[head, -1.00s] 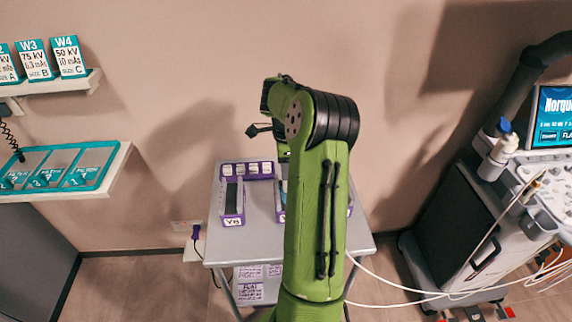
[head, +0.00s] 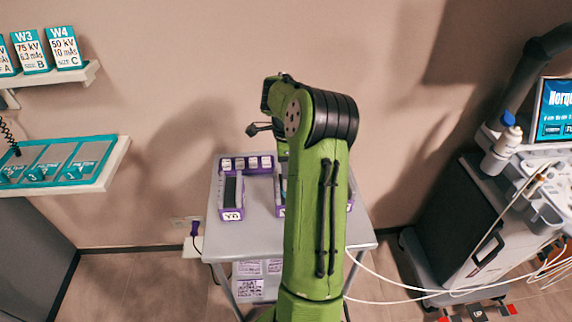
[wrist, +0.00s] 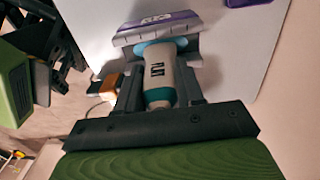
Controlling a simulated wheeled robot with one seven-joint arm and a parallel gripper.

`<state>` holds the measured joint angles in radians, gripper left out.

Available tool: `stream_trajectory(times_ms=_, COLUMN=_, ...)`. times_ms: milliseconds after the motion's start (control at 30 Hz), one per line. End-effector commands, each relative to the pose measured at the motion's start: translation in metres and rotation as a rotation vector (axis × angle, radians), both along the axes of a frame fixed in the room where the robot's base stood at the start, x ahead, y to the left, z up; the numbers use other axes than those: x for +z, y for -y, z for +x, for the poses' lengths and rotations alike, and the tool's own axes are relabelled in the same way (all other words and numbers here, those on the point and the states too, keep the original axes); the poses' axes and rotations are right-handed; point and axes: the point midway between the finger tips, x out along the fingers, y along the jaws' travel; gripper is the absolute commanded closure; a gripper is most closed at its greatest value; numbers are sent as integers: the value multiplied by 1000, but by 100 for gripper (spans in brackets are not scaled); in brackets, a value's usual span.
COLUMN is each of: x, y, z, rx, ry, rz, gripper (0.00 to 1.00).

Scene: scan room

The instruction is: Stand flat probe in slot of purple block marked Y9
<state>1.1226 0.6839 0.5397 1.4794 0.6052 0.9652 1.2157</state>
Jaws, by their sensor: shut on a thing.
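In the wrist view my gripper (wrist: 163,68) is shut on the flat probe (wrist: 157,72), a white body with teal ends and the print "FLAT". A purple block (wrist: 152,31) with a white label lies just beyond the probe's far end; I cannot read the label surely, nor tell whether the probe touches the block or is in a slot. In the head view a purple block (head: 220,202) with a dark slot and a label starting with Y stands on the left of the grey table. Other purple blocks are mostly hidden behind my arm, as are my gripper and the probe.
The grey table (head: 255,225) stands against the wall. A purple rack (head: 246,163) with small white tags is at its back. Shelves with teal cards (head: 30,50) and a teal tray (head: 100,170) are at left. An ultrasound cart (head: 455,200) with trailing white cables is at right.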

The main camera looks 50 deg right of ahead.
Motion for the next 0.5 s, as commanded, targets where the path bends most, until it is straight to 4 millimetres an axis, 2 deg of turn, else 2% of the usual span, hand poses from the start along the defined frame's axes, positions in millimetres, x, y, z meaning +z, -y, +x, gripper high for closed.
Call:
stream_trajectory(times_ms=367, x=-4, y=0, z=0, rx=0, ry=1, rz=-1, gripper=100)
stream_trajectory(times_ms=400, x=-4, y=0, z=0, rx=0, ry=1, rz=-1, gripper=61)
stream_trajectory(times_ms=500, x=-4, y=0, z=0, rx=0, ry=1, rz=-1, gripper=46)
